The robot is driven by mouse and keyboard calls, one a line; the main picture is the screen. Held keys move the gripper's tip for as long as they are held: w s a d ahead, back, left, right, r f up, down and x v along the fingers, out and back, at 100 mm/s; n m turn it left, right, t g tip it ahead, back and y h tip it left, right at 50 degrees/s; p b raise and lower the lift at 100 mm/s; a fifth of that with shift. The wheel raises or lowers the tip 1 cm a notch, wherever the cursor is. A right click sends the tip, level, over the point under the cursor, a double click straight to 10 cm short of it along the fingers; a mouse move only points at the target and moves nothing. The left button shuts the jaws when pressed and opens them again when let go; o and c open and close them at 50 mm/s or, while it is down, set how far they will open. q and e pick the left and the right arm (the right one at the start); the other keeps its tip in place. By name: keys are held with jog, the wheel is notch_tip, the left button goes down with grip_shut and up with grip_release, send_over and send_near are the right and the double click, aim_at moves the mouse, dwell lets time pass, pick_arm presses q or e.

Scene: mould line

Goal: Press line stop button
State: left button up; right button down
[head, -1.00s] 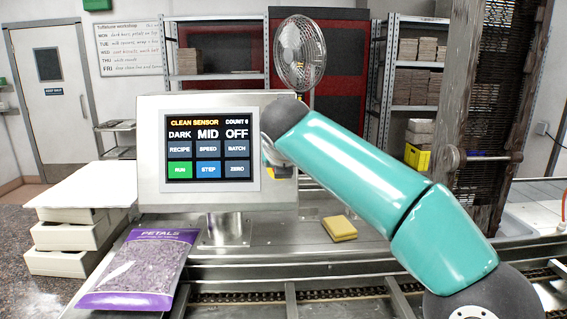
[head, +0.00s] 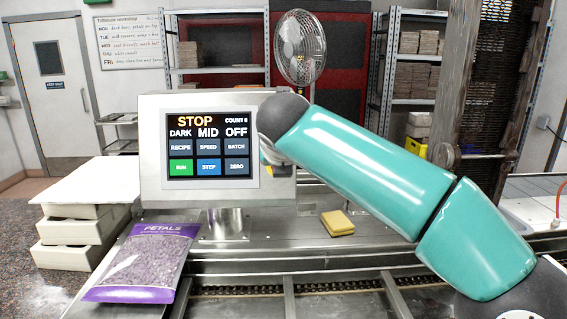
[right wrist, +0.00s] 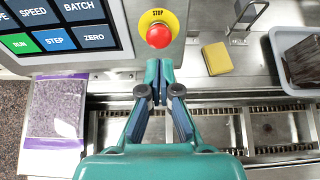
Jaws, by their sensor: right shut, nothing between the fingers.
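The red stop button (right wrist: 158,35) sits on a yellow disc marked STOP, right of the touch screen, in the right wrist view. My right gripper (right wrist: 159,68) is shut and empty, its tips just below the button in that picture; I cannot tell whether they touch it. In the head view my right arm hides the button. The control panel (head: 150,150) has a screen (head: 209,146) reading STOP, COUNT 6, DARK, MID, OFF. My left gripper is in neither view.
A purple petals bag (head: 140,265) lies in front of the panel, beside stacked boxes (head: 75,232) at the left. A yellow sponge (head: 337,223) lies on the metal deck. A chain conveyor (right wrist: 285,128) runs in front. A container of dark pieces (right wrist: 300,58) stands at right.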

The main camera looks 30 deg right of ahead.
jog(key=v, duration=0.8)
jog(key=shift+r, duration=0.15)
jog(key=shift+a, duration=0.1)
jog(key=shift+s, duration=0.1)
